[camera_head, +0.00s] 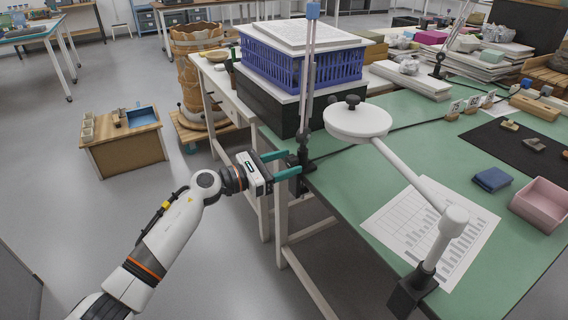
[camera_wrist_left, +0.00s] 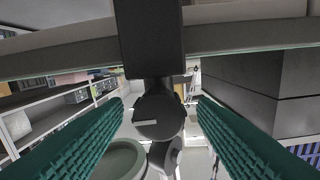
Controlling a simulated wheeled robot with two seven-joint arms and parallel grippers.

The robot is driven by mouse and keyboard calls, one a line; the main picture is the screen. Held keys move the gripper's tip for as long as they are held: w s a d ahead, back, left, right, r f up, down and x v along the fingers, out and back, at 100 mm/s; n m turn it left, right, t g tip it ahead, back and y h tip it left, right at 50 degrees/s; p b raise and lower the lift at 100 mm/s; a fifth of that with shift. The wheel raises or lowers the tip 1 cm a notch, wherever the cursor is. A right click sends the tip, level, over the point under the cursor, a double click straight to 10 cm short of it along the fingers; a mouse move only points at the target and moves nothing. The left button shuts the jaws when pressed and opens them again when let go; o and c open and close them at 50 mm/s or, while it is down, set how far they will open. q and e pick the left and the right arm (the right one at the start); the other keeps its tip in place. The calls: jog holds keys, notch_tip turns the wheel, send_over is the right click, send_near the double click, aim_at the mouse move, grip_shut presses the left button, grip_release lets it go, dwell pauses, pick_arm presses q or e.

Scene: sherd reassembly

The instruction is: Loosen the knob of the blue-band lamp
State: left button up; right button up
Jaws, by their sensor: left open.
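The blue-band lamp (camera_head: 307,75) stands at the table's left edge, with a blue piece at the top of its upright arm. Its dark clamp (camera_head: 303,178) grips the table edge. In the left wrist view the dark clamp body (camera_wrist_left: 150,40) comes down from the top, and a round dark knob (camera_wrist_left: 158,117) with a pale mark sits at its end. My left gripper (camera_head: 286,164) is open at the clamp, its teal fingers pointing toward it. In the wrist view the knob appears between the fingers, with gaps on both sides. My right gripper is not in view.
A white lamp (camera_head: 357,121) reaches over the green table (camera_head: 335,195) close by. A black box (camera_head: 270,105) under a blue crate (camera_head: 283,66) stands behind the clamp. Printed paper (camera_head: 425,232), a pink box (camera_head: 543,204) and a blue block (camera_head: 492,179) lie to the right.

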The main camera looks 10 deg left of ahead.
pick_arm(q)
jog(key=shift+c, duration=0.5)
jog(key=c, duration=0.9)
jog(key=shift+o, duration=0.2)
jog(key=shift+n, duration=0.3)
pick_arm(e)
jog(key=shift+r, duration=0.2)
pick_arm(q)
jog(key=n+p, duration=0.3)
jog(key=n, duration=0.2)
jog(key=shift+n, duration=0.4)
jog(key=shift+n+p, duration=0.35)
jog(key=shift+n, duration=0.05)
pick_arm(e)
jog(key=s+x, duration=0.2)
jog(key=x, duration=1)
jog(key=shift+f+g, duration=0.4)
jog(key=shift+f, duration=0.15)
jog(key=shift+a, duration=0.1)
pick_arm(q)
jog(key=o, duration=1)
jog(key=shift+c, duration=0.2)
